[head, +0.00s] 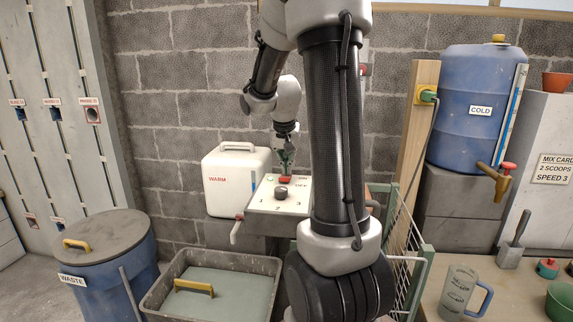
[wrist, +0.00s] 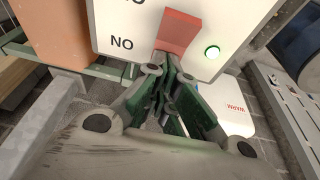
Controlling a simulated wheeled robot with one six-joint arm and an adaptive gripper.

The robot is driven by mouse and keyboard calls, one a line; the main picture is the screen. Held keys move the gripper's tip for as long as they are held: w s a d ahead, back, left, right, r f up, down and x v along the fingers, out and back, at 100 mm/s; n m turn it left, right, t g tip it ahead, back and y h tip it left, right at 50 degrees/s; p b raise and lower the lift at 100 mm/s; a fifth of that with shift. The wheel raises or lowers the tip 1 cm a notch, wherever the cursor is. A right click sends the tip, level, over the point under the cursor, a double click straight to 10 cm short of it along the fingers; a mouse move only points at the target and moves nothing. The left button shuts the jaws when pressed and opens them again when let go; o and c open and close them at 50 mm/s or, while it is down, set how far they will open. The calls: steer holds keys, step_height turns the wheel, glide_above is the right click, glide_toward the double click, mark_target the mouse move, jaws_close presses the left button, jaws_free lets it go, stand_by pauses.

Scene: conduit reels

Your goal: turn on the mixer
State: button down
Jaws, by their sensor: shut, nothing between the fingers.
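The mixer's pale control panel (head: 262,204) sits at the middle of the head view, with a dark knob (head: 281,193) above the numbers 1, 2 and 3. Lettering near the paddle reads "NO" in that picture, likely "ON" seen upside down. My gripper (head: 285,164) is shut and empty, its fingertips (wrist: 168,72) at the red paddle. I cannot tell whether they touch it. The fingers partly hide the paddle's end.
A white WARM container (head: 225,182) stands behind the panel. A grey tub (head: 165,295) with a yellow-handled float and a blue WASTE bin (head: 95,278) are at front left. A blue COLD barrel (head: 468,135) and a clear jug (head: 457,293) are at right.

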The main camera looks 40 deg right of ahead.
mark_target(286, 177)
steer(key=shift+s+a, duration=0.1)
steer(key=shift+s+a+r, duration=0.35)
steer(key=shift+s+a, duration=0.05)
steer(key=shift+a, duration=0.05)
steer(key=shift+r, duration=0.1)
step_height(286, 177, up, 14)
steer(key=shift+s+a, duration=0.25)
stand_by(0.7)
